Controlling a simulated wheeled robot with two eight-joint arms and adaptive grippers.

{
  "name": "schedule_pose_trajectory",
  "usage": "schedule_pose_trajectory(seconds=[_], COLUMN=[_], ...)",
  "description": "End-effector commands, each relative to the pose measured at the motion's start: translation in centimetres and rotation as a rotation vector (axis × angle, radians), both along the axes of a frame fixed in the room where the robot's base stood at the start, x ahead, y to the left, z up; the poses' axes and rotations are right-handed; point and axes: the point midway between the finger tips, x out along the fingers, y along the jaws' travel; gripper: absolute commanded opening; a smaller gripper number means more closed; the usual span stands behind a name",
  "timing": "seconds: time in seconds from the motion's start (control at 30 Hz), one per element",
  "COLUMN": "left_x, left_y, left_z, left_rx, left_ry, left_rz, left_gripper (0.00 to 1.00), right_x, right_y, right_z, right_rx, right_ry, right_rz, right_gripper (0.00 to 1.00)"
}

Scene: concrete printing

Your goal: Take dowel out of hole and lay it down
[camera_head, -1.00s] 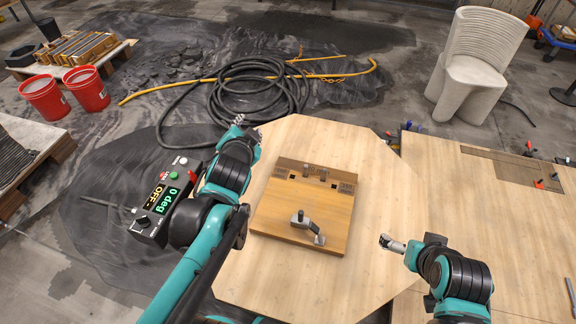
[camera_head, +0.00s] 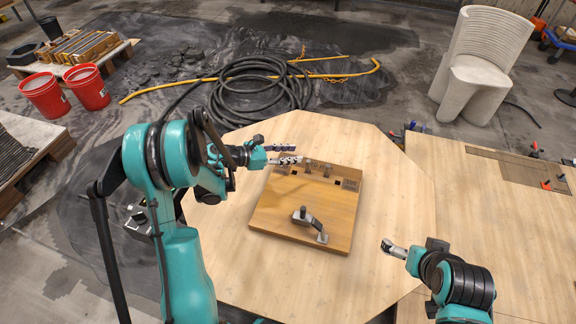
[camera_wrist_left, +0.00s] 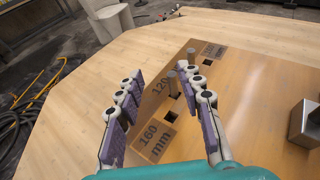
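The wooden board (camera_head: 275,215) lies on the octagonal table top. A square hole (camera_wrist_left: 171,117) in the board looks empty beside the "160 mm" label. My left gripper (camera_head: 291,154) is open and empty, at the board's far left corner; it fills the sides of the left wrist view (camera_wrist_left: 162,76). My right gripper (camera_head: 393,247) is right of the board, apart from it.
A metal crank-like lever (camera_head: 309,222) is mounted on the board's near half. Bare table top surrounds the board. A second wooden table (camera_head: 500,230) adjoins on the right. A control box (camera_head: 140,222) is mostly hidden behind my left arm. Hoses (camera_head: 260,95) lie on the floor beyond.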

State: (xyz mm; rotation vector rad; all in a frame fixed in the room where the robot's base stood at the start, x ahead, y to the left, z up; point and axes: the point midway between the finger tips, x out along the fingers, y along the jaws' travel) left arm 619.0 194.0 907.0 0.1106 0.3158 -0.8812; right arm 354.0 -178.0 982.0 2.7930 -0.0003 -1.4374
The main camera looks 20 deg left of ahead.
Motion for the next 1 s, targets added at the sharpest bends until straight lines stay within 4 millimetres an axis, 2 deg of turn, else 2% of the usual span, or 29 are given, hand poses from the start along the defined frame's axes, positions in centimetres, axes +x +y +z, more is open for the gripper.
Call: schedule_pose_trajectory(seconds=[0.03,0.1,0.2,0.7,1.0], left_x=[-0.5,-1.0,-1.2,2.2,2.7], left_y=[0.2,0.3,0.1,-5.0,-5.6], left_z=[-1.5,-2.7,-3.6,-6.2,-6.3], left_rx=[0.029,0.06,0.078,0.078,0.076], left_ry=[0.006,0.012,0.016,0.016,0.016], left_rz=[-0.028,-0.06,-0.08,-0.082,-0.079], left_gripper=[0.37,0.37,0.37,0.37,0.37], right_x=[0.0,0.0,0.0,0.0,0.0], right_y=[0.0,0.0,0.0,0.0,0.0], right_z=[-0.1,-0.2,-0.3,-2.5,-2.6], right_rx=[0.0,0.0,0.0,0.0,0.0], right_ry=[0.0,0.0,0.0,0.0,0.0], right_rz=[0.0,0.0,0.0,0.0,0.0], right_gripper=[1.0,1.0,1.0,1.0,1.0])
